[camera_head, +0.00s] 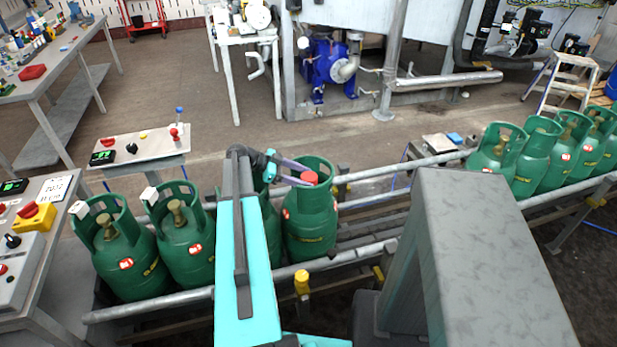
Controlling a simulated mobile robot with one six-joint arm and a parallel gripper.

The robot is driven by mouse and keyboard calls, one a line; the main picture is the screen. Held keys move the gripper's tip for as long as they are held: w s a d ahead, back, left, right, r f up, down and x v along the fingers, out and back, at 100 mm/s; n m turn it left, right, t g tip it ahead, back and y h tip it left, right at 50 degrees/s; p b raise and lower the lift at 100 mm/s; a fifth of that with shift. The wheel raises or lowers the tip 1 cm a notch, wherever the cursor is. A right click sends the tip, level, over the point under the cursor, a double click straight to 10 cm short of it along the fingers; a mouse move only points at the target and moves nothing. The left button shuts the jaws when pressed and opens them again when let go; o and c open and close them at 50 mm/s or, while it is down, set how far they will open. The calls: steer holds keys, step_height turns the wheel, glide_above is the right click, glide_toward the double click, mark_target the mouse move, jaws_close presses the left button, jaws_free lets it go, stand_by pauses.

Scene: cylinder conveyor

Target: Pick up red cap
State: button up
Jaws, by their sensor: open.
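The red cap (309,178) shows at the collar of a green gas cylinder (311,232) on the conveyor, just right of my arm. It appears to sit at the valve inside the collar; the valve itself is hidden. My gripper (297,175) reaches in from the left, its slim purple-grey fingers open and their tips right beside the cap. I cannot tell whether the fingers touch the cap or lie around it. My teal arm hides part of another green cylinder (269,225) to the left.
More green cylinders stand on the conveyor at the left (135,262) and right (497,152). The conveyor's front rail (190,306) runs below them. A control panel (140,146) with buttons and a joystick stands behind the left cylinders.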

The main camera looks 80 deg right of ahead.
mark_target(303, 176)
steer(key=c, duration=0.8)
steer(key=shift+r, duration=0.1)
steer(key=shift+r+b, duration=1.15)
steer(key=shift+r, duration=3.8)
